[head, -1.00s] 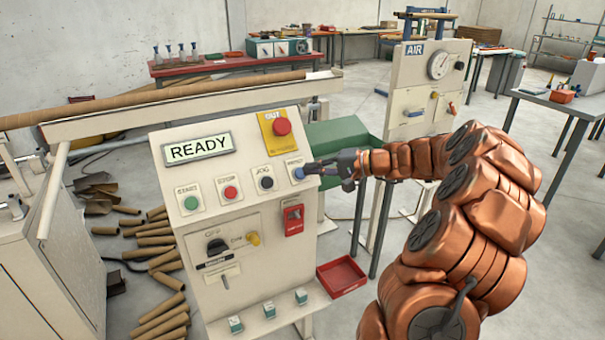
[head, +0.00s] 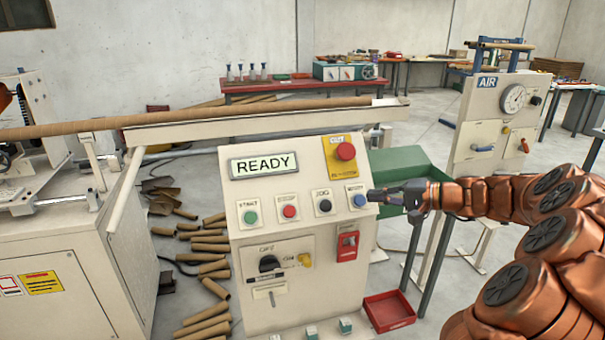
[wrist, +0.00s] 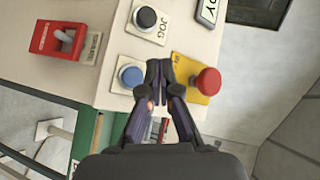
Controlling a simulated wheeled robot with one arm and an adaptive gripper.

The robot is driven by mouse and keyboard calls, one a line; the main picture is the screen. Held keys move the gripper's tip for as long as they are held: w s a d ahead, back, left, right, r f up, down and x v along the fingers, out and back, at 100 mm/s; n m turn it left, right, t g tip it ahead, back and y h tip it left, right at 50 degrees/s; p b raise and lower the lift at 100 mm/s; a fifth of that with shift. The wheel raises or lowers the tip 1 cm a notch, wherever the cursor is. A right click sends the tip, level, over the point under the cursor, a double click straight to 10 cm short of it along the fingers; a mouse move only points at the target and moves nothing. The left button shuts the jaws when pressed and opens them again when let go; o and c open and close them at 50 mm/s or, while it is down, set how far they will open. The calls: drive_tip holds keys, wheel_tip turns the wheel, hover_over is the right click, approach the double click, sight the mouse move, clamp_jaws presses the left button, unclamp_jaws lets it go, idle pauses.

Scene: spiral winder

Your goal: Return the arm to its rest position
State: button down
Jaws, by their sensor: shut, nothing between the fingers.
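My gripper (head: 372,195) is at the right edge of the control panel (head: 262,217), beside the blue button (head: 358,196). Its fingers are together and hold nothing. In the wrist view the closed fingertips (wrist: 159,72) lie between the blue button (wrist: 131,76) and the red emergency stop (wrist: 207,82). I cannot tell whether they touch the panel. My copper-coloured arm reaches in from the right side of the head view. The panel display (head: 264,165) reads READY.
A green box-like surface (head: 408,165) stands just behind my gripper. The AIR stand (head: 490,125) is to the right. A red tray (head: 390,311) lies on the floor below. Several cardboard tubes (head: 212,265) lie left of the panel. A long tube (head: 200,117) runs behind it.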

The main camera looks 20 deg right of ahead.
drive_tip(key=s+a+r+n+g+p, duration=0.1)
drive_tip(key=s+a+n+g+p, duration=0.3)
drive_tip(key=a, duration=0.9)
drive_tip(key=s+a+n+g, duration=0.2)
drive_tip(key=s+a+g, duration=0.3)
drive_tip(key=s+a, duration=0.5)
drive_tip(key=s+a+f+n+g+h+p, duration=0.15)
drive_tip(key=s+a+g+h+p, duration=0.3)
drive_tip(key=s, duration=0.75)
drive_tip(key=s+d+n+h, duration=0.1)
drive_tip(key=s+d+h, duration=0.2)
drive_tip(key=s, duration=0.7)
drive_tip(key=shift+d+f+n+h, duration=0.2)
drive_tip(key=shift+n+h, duration=0.15)
drive_tip(key=shift+h, duration=0.7)
